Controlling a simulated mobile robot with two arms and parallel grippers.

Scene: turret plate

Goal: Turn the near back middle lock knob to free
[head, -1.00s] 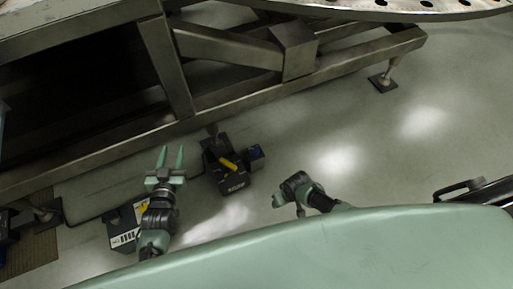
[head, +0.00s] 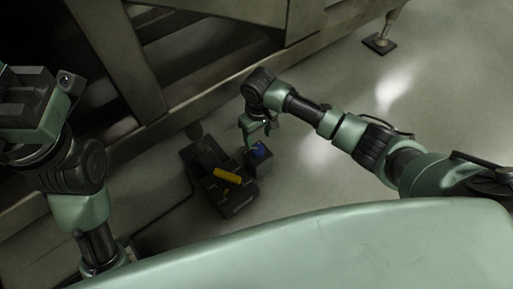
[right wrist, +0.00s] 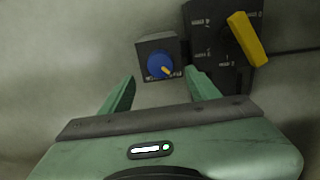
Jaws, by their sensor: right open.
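A blue round knob (right wrist: 160,64) with a yellow pointer sits on a small dark box (right wrist: 148,47); the pointer is angled toward the lower right in the right wrist view. The knob also shows in the head view (head: 259,151). My right gripper (right wrist: 158,80) is open, with its green fingers apart on either side of the box's near edge and nothing between them. In the head view the right gripper (head: 258,128) points down just above the knob. My left gripper (head: 35,100) is large at the left edge; its fingertips do not show clearly.
A larger black box (head: 215,190) with a yellow handle (head: 228,175) stands right beside the small box. The handle (right wrist: 247,38) is close to the right finger's side in the right wrist view. A heavy metal frame (head: 155,75) rises behind; pale floor (head: 360,120) is open to the right.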

